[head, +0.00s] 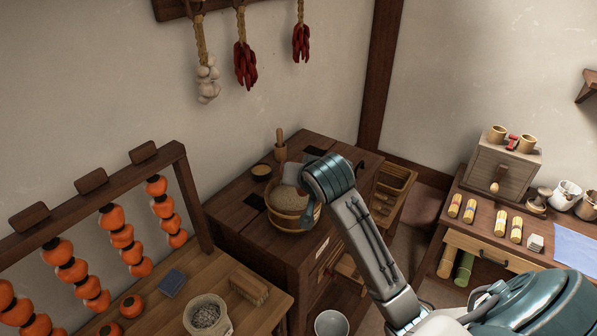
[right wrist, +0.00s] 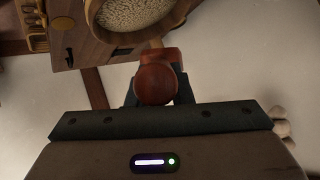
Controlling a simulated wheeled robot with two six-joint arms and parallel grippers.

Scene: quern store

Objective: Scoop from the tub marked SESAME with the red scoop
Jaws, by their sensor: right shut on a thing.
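A round wooden tub (head: 291,207) of pale grain stands on the dark wooden cabinet in the head view. It also shows at the top of the right wrist view (right wrist: 128,40), full of small pale seeds. I cannot read a SESAME mark on it. My right gripper (right wrist: 155,92) is shut on a rounded red-brown piece, which looks like the handle end of the red scoop (right wrist: 157,80). The scoop's bowl is hidden. In the head view my right arm reaches over the tub's right side and covers part of it. My left gripper is in neither view.
A small bowl (head: 262,172) and a mortar with pestle (head: 280,150) stand behind the tub. Strung persimmons (head: 120,235) hang at left. A bucket (head: 207,316) and a brush (head: 249,286) are on the front table. A drawer box (head: 503,170) stands on the right table.

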